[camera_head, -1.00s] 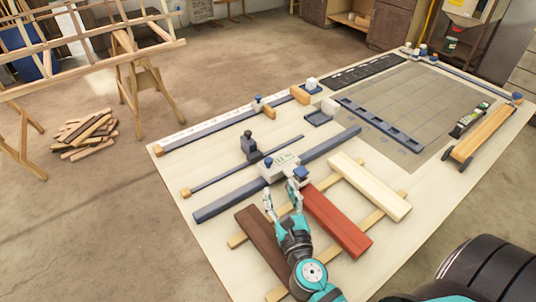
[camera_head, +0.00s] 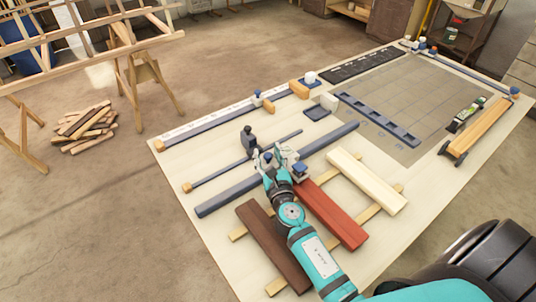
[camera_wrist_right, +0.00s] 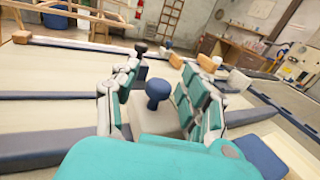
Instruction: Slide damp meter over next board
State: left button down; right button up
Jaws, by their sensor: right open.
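The damp meter (camera_head: 300,170), a pale block with a blue knob and a blue sensing end, sits on the long dark blue rail (camera_head: 225,199). The blue end is by the far end of the red board (camera_head: 335,218). My right gripper (camera_head: 268,153) is open, its fingers on both sides of the meter's knob, and hides most of its body. In the right wrist view, the knob (camera_wrist_right: 158,92) stands between the fingers, with visible gaps. The dark brown board (camera_head: 271,245) is left of the red one, the cream board (camera_head: 367,182) right. My left gripper is not in view.
The boards lie across two wooden battens (camera_head: 275,287). Behind the meter are a thin rail (camera_head: 225,173) with a dark clamp (camera_head: 249,140) and a longer ruled rail (camera_head: 215,127). A grey grid mat (camera_head: 420,100) and an orange wooden bar (camera_head: 478,127) lie to the right.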

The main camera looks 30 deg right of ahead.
grip_shut()
jog(key=shift+w+f, duration=0.15)
jog(key=shift+f, duration=0.2)
dwell(0.4)
